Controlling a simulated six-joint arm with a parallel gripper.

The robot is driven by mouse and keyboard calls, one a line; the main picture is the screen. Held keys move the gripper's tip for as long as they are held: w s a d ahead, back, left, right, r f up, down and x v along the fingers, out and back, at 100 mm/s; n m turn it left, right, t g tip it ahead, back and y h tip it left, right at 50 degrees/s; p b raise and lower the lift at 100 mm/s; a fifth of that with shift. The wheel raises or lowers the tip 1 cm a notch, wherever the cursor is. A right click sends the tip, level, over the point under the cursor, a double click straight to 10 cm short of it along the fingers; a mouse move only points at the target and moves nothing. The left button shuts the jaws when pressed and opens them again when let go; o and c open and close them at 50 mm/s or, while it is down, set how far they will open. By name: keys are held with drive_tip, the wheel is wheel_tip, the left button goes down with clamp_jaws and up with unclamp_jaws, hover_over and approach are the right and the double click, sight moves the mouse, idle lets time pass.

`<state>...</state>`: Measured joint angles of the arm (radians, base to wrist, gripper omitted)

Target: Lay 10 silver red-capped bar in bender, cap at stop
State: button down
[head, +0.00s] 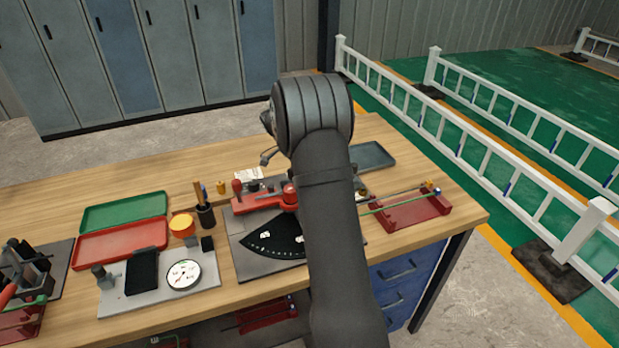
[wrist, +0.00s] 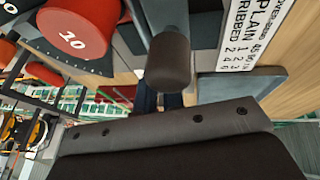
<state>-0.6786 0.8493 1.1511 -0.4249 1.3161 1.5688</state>
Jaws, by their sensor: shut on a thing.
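The bender stands mid-table in the head view, with a red body (head: 265,198) and a black fan-shaped scale plate (head: 272,240). In the wrist view a red roller marked 10 (wrist: 77,32) is at upper left, and a dark grey cylinder (wrist: 168,62) is at top middle. My gripper (wrist: 170,102) is in the wrist view, its dark jaws partly behind its own grey plate. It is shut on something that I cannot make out. My arm hides the gripper in the head view. I cannot pick out the silver red-capped bar or the stop.
A red rack (head: 415,212) with a thin green bar is at the table's right. Red (head: 120,243) and green (head: 125,211) trays are at left, near a grey plate with a round dial (head: 184,274). A grey tray (head: 373,155) is behind my arm. A printed card (wrist: 250,35) is near my gripper.

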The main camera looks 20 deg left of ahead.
drive_tip(key=shift+w+d, duration=0.3)
drive_tip(key=shift+d, duration=0.05)
drive_tip(key=c, duration=1.5)
unclamp_jaws()
drive_tip(key=shift+o, duration=0.2)
drive_tip(key=v, duration=1.7)
drive_tip(key=shift+a+r, duration=0.2)
drive_tip(key=shift+r, duration=0.1)
drive_tip(key=shift+r, duration=2.9)
